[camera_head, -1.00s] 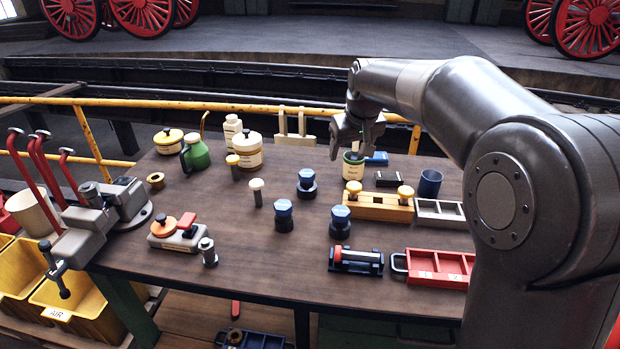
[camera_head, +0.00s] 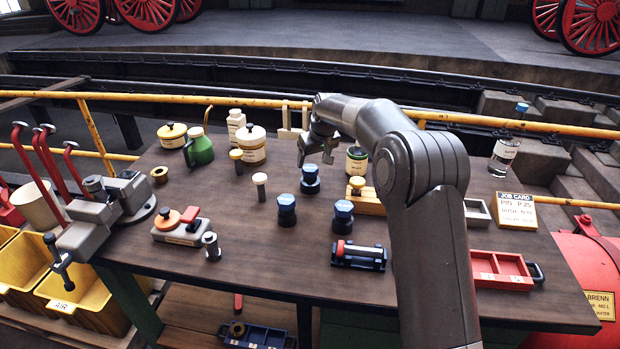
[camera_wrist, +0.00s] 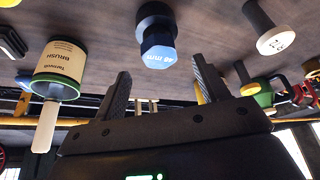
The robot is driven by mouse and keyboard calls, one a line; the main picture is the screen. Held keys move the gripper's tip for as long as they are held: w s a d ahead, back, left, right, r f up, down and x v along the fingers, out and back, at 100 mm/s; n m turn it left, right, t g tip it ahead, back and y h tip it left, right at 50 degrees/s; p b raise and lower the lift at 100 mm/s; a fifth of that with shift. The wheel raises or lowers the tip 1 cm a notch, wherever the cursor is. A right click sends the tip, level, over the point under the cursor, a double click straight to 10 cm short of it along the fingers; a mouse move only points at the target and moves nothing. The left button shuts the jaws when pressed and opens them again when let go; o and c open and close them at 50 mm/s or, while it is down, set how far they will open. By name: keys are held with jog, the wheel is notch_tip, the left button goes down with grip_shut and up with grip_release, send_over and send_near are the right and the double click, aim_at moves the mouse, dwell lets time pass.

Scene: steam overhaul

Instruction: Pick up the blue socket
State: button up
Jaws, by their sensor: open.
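Three dark, blue-topped sockets stand upright on the bench in the head view: a rear one (camera_head: 310,180), a front left one (camera_head: 287,210) and a front right one (camera_head: 343,216). My gripper (camera_head: 316,158) is open and empty above and just behind the rear one. In the wrist view, one socket (camera_wrist: 157,38), its blue top reading "48 mm", shows between and beyond the tips of my gripper (camera_wrist: 162,75). The jaws do not touch it. I cannot tell for certain which of the three it is.
A green-banded brush pot (camera_head: 356,163) stands right of my gripper; it also shows in the wrist view (camera_wrist: 60,68). A pale-topped peg (camera_head: 260,184) stands left of the rear socket. A red-and-black fixture (camera_head: 358,254) lies in front. Bare wood surrounds the sockets.

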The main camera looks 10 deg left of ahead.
aim_at(310, 168)
jog(key=x, duration=0.6)
jog(key=shift+w+f, duration=0.15)
jog(key=shift+f, duration=0.1)
jog(key=shift+r, duration=0.1)
grip_shut()
dwell(0.4)
